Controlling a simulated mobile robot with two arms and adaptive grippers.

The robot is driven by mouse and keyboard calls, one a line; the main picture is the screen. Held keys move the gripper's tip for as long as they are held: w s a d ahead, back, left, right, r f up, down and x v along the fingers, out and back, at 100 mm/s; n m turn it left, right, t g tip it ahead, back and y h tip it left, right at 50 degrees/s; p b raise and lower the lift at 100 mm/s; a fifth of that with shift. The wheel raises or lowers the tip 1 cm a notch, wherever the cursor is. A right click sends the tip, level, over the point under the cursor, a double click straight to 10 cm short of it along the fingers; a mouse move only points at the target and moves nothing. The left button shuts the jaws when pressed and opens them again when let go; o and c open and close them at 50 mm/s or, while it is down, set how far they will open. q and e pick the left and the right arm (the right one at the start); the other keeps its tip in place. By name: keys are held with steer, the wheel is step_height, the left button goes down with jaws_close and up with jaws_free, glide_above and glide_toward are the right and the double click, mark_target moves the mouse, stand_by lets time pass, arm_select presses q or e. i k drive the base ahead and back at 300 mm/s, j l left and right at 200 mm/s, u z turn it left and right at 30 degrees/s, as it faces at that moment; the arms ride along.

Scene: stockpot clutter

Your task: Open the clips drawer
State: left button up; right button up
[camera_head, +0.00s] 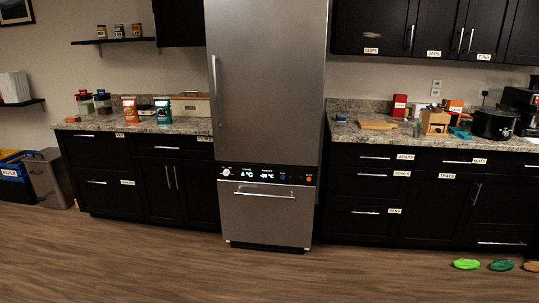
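Black drawers with small white labels sit under the counters on both sides of the fridge, and all look shut. On the right are an upper drawer (360,157), a middle drawer (360,180) and a lower drawer (360,212), each with a bar handle and a label at its right. On the left are two drawers (84,146) (90,190) and another upper drawer (170,148). The labels are too small to read surely, so I cannot tell which drawer is the clips drawer. Neither of my grippers is in view.
A steel fridge (265,90) stands between the counters. Jars, bags, boxes, a cutting board (378,124) and a black pot (493,122) stand on the counters. A grey bin (46,177) is at left. Green items (466,264) lie on the floor at right. The middle floor is clear.

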mark_target(176, 146)
steer(key=i+u, duration=0.25)
steer(key=i, duration=0.35)
steer(key=i+l+u, duration=0.1)
steer(key=i+u, duration=0.15)
steer(key=i, duration=0.3)
steer(key=i+l+u, duration=0.3)
steer(key=i, duration=0.25)
steer(key=i+j, duration=0.05)
steer(key=j, duration=0.05)
